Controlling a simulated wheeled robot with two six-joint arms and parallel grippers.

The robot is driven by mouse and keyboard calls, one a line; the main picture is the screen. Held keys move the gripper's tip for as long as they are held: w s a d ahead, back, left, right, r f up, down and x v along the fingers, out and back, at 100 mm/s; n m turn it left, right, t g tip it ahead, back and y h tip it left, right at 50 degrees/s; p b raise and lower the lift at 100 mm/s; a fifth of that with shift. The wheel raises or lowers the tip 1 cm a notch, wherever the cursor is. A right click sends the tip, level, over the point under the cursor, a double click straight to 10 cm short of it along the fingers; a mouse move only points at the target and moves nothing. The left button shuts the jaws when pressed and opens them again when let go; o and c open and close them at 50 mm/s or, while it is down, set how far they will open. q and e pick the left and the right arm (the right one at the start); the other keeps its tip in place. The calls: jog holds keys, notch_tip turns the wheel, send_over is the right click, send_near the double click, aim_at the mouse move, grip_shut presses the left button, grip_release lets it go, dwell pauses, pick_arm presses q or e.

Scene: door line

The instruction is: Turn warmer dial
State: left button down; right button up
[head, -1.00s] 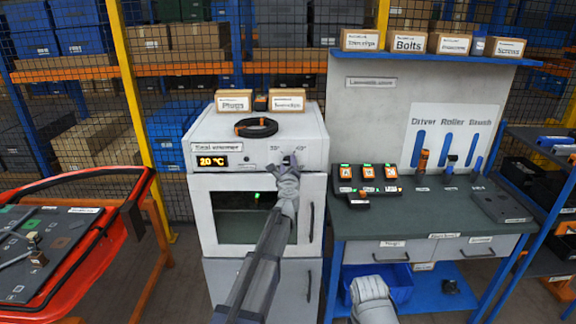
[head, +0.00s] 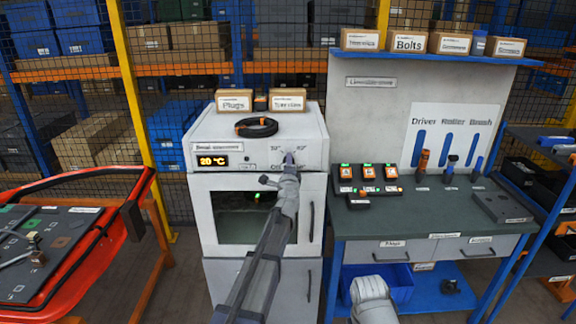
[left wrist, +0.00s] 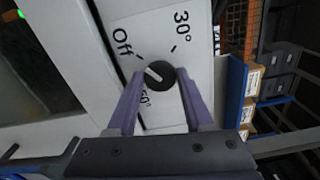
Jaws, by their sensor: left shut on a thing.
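The warmer (head: 258,142) is a white cabinet with a display (head: 213,161) reading 20 °C. Its dial (left wrist: 160,75) is a round black knob with a white mark, at the upper right of the front panel. The mark lies on the dial's left side in the left wrist view, near the Off label (left wrist: 122,40); its exact setting is hard to read. My left gripper (head: 289,158) is at the panel, hiding the dial in the head view. In the left wrist view its purple fingers (left wrist: 158,88) are shut on the dial from both sides. My right gripper's fingers are not visible.
A black coil (head: 256,127) and labelled boxes (head: 234,100) sit on top of the warmer. The door handle (head: 311,222) is below the panel at right. A workbench (head: 400,215) stands close on the right, a red-railed cart (head: 140,200) on the left.

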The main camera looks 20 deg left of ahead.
pick_arm(q)
jog(key=shift+s, duration=0.1)
dwell(0.3)
jog(key=shift+c, duration=1.6)
grip_release()
jog(key=v, duration=0.7)
jog(key=shift+s, duration=0.35)
jog(key=shift+d, duration=0.2)
